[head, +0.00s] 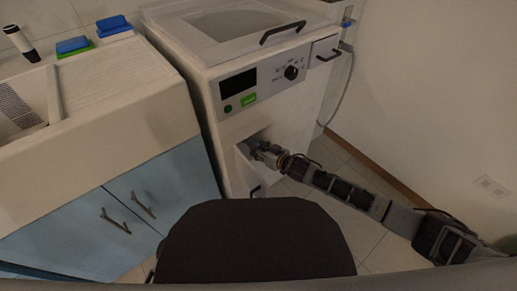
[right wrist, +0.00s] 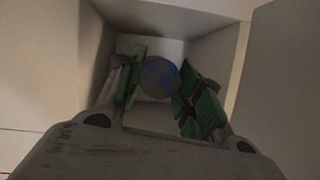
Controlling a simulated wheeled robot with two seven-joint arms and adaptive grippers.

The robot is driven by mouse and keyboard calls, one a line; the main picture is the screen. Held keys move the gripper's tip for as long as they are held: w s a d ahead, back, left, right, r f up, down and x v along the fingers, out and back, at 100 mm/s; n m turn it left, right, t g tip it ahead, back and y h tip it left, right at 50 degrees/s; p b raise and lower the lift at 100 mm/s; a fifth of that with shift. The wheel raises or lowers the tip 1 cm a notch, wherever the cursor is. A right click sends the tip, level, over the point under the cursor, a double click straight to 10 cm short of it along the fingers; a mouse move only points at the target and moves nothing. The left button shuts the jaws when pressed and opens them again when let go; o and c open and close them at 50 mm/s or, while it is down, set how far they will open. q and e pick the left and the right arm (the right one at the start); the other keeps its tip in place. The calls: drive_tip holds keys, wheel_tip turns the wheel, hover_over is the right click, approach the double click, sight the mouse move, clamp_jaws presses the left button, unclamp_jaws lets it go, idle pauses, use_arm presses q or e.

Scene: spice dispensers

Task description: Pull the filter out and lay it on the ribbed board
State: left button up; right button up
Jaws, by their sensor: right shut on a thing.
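The filter (right wrist: 160,77) shows in the right wrist view as a round, dark blue piece at the back of a square recess in the white machine (head: 225,125). My right gripper (head: 252,147) reaches into this recess, low on the machine's front. In the right wrist view, its green-padded fingers (right wrist: 160,88) are shut on the filter, one on each side. The filter is hidden in the head view. The ribbed board (head: 120,68) is the pale grooved surface on the counter at the upper left. My left gripper is not in view.
Blue and green sponges (head: 74,46) lie at the back edge of the ribbed board. A sink (head: 22,110) is left of it, with a dark-topped bottle (head: 20,42) behind. Blue cabinet doors (head: 150,190) stand below. The recess walls (right wrist: 215,55) closely surround my fingers.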

drive_tip(key=shift+s+d+p, duration=0.7)
drive_tip(key=shift+s+d, duration=0.05)
drive_tip(key=shift+s, duration=0.25)
drive_tip(key=shift+s+d+p, duration=0.65)
drive_tip(key=shift+s+d, duration=0.05)
drive_tip(key=shift+s, duration=0.3)
idle(1.7)
drive_tip(key=s+d+p, duration=0.2)
drive_tip(key=s, duration=0.1)
drive_tip(key=shift+d, duration=0.1)
idle(0.7)
idle(0.5)
